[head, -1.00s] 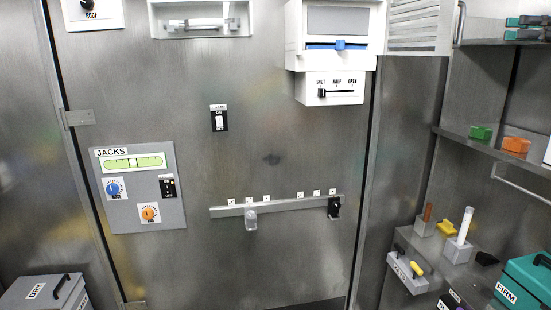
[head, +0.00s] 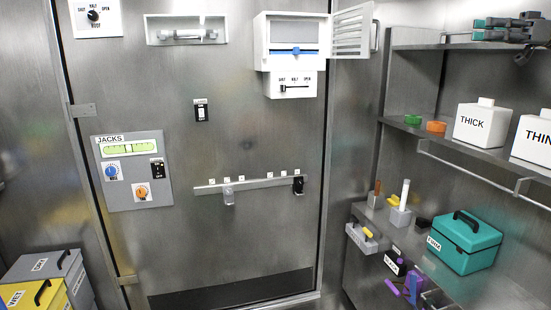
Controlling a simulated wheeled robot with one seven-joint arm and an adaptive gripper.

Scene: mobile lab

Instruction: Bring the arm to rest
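My gripper (head: 482,29) shows at the upper right of the head view, in front of the top shelf area. It is dark grey with two teal-tipped fingers pointing left. The fingers lie one above the other with a narrow gap between them, and I see nothing held there. Part of the gripper and the rest of my arm run out of the right edge. It appears clear of the shelf, but the exact distance cannot be told.
A shelf (head: 455,143) at right holds white THICK (head: 482,126) and THIN (head: 535,138) containers. Below are a teal box (head: 465,243) and small tools. An open-doored white cabinet (head: 290,40) hangs on the metal door (head: 250,240). Grey (head: 45,268) and yellow (head: 38,294) boxes stand lower left.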

